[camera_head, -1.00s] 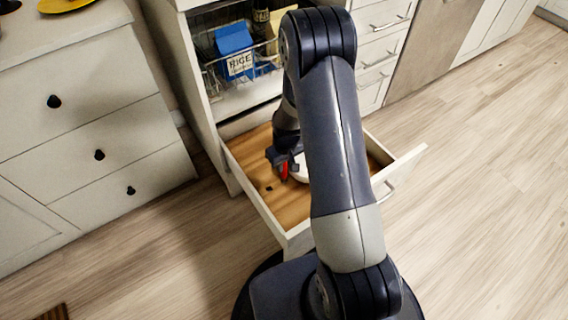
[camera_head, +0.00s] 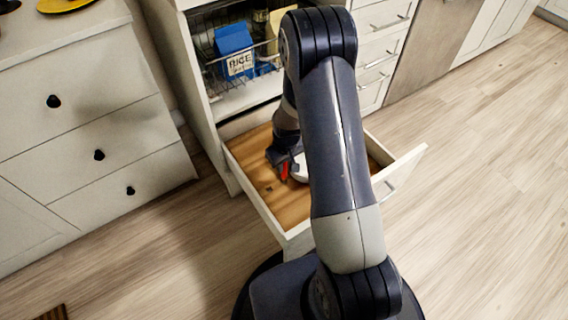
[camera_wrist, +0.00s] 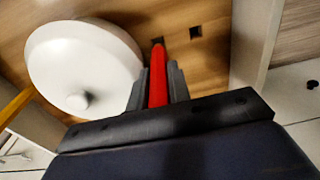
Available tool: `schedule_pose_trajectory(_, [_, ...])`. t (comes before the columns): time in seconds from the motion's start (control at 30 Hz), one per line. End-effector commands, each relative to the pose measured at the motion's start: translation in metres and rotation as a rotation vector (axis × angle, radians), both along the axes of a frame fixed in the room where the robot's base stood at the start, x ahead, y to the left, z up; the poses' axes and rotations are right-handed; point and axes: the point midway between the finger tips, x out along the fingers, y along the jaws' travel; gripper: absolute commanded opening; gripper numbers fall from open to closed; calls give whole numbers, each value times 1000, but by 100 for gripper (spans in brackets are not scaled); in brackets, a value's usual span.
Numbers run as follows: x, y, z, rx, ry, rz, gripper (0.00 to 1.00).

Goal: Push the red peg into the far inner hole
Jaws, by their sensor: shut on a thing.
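The red peg (camera_wrist: 158,80) is held between the two fingers of my gripper (camera_wrist: 157,88), with its tip end showing beyond them. In the head view the red peg (camera_head: 285,173) shows under my gripper (camera_head: 284,163), inside the open drawer (camera_head: 262,212). One dark hole (camera_head: 268,189) is visible to its left.
A white round object with a knob (camera_wrist: 60,50) lies close left of the peg. An orange-yellow bar (camera_wrist: 14,106) is at the far left. The drawer wall (camera_wrist: 258,40) stands right of the holes. A blue rice box (camera_head: 234,46) sits in a rack behind.

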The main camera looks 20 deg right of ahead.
Motion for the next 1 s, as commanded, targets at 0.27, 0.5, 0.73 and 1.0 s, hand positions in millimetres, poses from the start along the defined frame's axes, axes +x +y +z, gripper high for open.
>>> schedule_pose_trajectory(0.27, [0, 0, 0, 0, 0, 0, 0])
schedule_pose_trajectory(0.5, [0, 0, -5, 0, 0, 0, 0])
schedule_pose_trajectory(0.73, [0, 0, -11, 0, 0, 0, 0])
schedule_pose_trajectory(1.0, [0, 0, -18, 0, 0, 0, 0])
